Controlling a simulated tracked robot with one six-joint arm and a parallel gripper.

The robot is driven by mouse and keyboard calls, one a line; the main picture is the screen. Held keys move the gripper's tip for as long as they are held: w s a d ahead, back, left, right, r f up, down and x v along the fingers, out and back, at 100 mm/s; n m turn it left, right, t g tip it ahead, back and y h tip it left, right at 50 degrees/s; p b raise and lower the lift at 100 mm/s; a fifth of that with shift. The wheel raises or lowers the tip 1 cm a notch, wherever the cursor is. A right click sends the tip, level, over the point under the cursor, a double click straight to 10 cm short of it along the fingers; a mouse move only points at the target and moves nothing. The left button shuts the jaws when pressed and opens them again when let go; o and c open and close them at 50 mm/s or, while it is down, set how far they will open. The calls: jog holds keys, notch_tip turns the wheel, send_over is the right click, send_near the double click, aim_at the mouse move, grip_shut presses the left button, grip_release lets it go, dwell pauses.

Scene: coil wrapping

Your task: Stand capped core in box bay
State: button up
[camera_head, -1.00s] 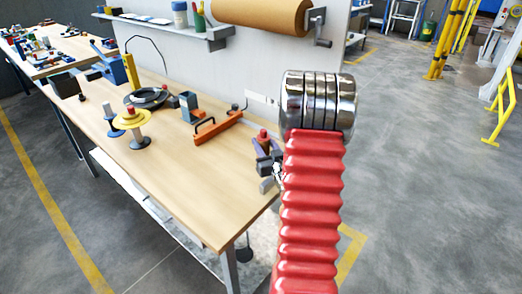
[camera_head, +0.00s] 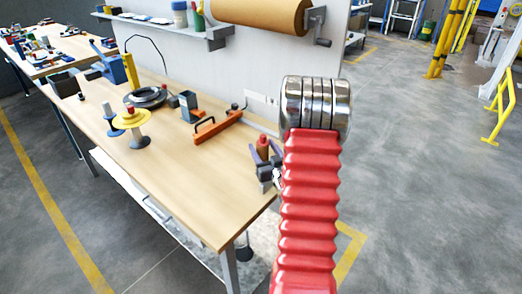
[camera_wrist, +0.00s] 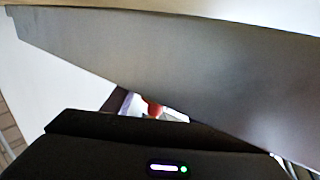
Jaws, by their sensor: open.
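A brown core with a red cap (camera_head: 263,146) stands upright near the right end of the workbench, partly hidden by my gripper. My gripper (camera_head: 265,158) is open, with its fingers spread on either side of the core. Whether a finger touches it, I cannot tell. In the wrist view a small piece of red (camera_wrist: 153,108) shows beyond the dark gripper body; most of that view is blocked by a large grey surface. A small blue-grey open-topped box (camera_head: 188,105) stands further back on the bench. Which part is the bay, I cannot tell.
An orange holder with black handles (camera_head: 218,127) lies between the box and my gripper. A yellow-flanged spool (camera_head: 132,118) and a dark ring-shaped coil (camera_head: 146,97) are to the left. The grey panel (camera_head: 220,70) rises behind. The front of the wooden bench (camera_head: 190,180) is clear.

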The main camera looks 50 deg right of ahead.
jog(key=shift+r, duration=0.15)
jog(key=v, duration=1.2)
dwell(0.4)
